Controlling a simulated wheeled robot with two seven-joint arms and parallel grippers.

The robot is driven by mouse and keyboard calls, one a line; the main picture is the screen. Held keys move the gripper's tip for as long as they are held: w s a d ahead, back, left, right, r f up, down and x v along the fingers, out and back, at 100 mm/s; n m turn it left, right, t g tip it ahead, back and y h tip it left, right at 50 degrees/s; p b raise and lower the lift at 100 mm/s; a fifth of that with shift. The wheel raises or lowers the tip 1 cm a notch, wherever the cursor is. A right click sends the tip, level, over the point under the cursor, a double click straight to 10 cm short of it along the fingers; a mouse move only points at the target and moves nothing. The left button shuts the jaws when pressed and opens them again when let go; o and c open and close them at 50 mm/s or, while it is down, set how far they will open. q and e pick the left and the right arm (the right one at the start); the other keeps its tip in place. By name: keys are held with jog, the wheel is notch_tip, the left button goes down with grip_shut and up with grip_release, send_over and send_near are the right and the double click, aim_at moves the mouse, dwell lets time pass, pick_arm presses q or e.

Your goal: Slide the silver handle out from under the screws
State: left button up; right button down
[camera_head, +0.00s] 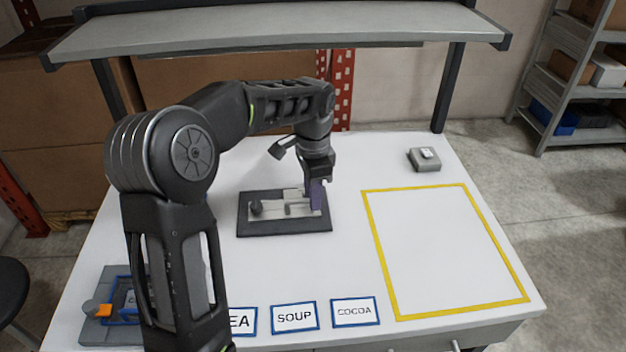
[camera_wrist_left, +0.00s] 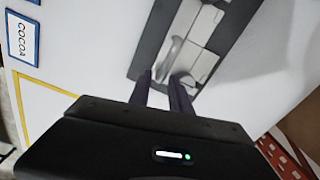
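A dark tray (camera_head: 243,222) lies on the white table, holding pale grey parts and a dark round knob (camera_head: 256,207). In the left wrist view a curved silver piece (camera_wrist_left: 171,52), which looks like the silver handle, lies on pale panels in the dark frame (camera_wrist_left: 150,48). My left gripper (camera_head: 318,207) is low over the tray's right end. In the wrist view its two dark fingers (camera_wrist_left: 161,78) are apart, with their tips close to the silver piece; I cannot tell whether they touch it. I cannot make out the screws. My right gripper is not in view.
A yellow-outlined area (camera_head: 376,235) is empty on the right. A small grey box (camera_head: 424,159) stands behind it. Labels for SOUP (camera_head: 295,317) and COCOA (camera_head: 355,312) lie at the front edge. A blue-and-grey fixture (camera_head: 100,315) is front left. A shelf (camera_head: 270,30) spans the back.

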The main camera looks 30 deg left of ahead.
pick_arm(q)
jog(key=shift+f, duration=0.9)
jog(key=shift+c, duration=0.2)
grip_shut()
jog(key=shift+r, duration=0.15)
